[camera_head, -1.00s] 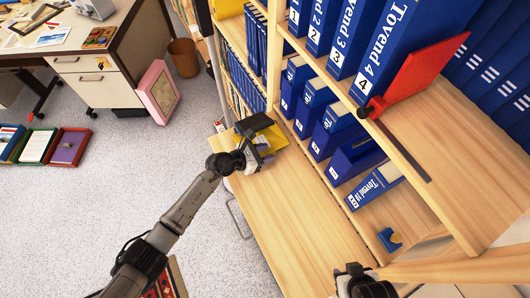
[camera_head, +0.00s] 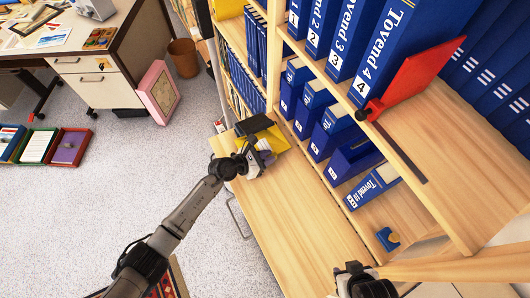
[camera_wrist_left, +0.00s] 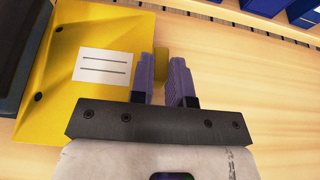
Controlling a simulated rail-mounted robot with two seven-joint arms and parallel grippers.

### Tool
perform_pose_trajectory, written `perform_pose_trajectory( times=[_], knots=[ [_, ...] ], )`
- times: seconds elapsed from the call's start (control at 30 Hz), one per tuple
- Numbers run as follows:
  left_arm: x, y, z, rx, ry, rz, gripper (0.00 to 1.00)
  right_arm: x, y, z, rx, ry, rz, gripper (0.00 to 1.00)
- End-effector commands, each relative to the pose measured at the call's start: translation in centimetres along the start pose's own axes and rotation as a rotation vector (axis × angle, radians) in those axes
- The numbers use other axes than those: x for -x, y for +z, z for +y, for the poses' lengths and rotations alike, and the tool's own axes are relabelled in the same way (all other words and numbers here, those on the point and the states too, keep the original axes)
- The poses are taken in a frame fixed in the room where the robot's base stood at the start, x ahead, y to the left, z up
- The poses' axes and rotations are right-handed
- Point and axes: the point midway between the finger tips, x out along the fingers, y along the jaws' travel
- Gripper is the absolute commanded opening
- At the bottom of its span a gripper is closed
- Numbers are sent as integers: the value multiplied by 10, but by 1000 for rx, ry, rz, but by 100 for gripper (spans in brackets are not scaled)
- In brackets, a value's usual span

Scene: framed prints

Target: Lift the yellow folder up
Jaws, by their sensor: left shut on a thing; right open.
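The yellow folder (camera_head: 275,139) is at the far end of the wooden bench top, beside the bookcase. In the left wrist view the folder (camera_wrist_left: 105,35) shows a white label with two lines and dark rivets. My left gripper (camera_head: 259,154) is at the folder's near side. Its purple fingers (camera_wrist_left: 168,72) are shut on a yellow part of the folder, mostly hidden between them. I cannot tell whether the folder is clear of the wood. My right gripper (camera_head: 357,283) is at the bottom edge, away from the folder, open and partly cut off.
A dark object (camera_head: 254,124) is against the folder's far side. Blue binders (camera_head: 325,130) fill the shelves on the right. A red bookend (camera_head: 418,72) stands on the upper shelf. The near bench top (camera_head: 300,225) is bare.

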Motion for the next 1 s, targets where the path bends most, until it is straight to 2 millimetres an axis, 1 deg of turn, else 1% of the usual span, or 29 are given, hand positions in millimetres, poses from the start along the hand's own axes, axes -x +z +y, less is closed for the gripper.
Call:
perform_pose_trajectory(
  times=[0.03, 0.1, 0.4, 0.53, 0.8, 0.83, 1.0],
  knots=[
    [1, 2, -5, 1, -2, 1, 0, 6, -2, 0, -1, -1, 0, 43],
    [0, 3, -12, 1, -4, 0, 0, 10, -3, 0, -2, -2, 0, 43],
    [-1, 3, -37, -1, -6, 1, 0, 25, -8, 0, -3, -2, 0, 43],
    [-2, 1, -41, -2, -5, 0, 0, 27, -9, 0, -3, -2, 0, 43],
    [-2, 1, -42, -2, -5, 0, 0, 26, -8, 2, 2, 2, -1, 43],
    [-2, 1, -42, -2, -5, 0, 19, 26, -8, 2, 3, 3, -1, 43],
    [-2, 1, -41, -2, -5, 0, 36, 26, -8, 3, 6, 5, -1, 43]
  ],
)
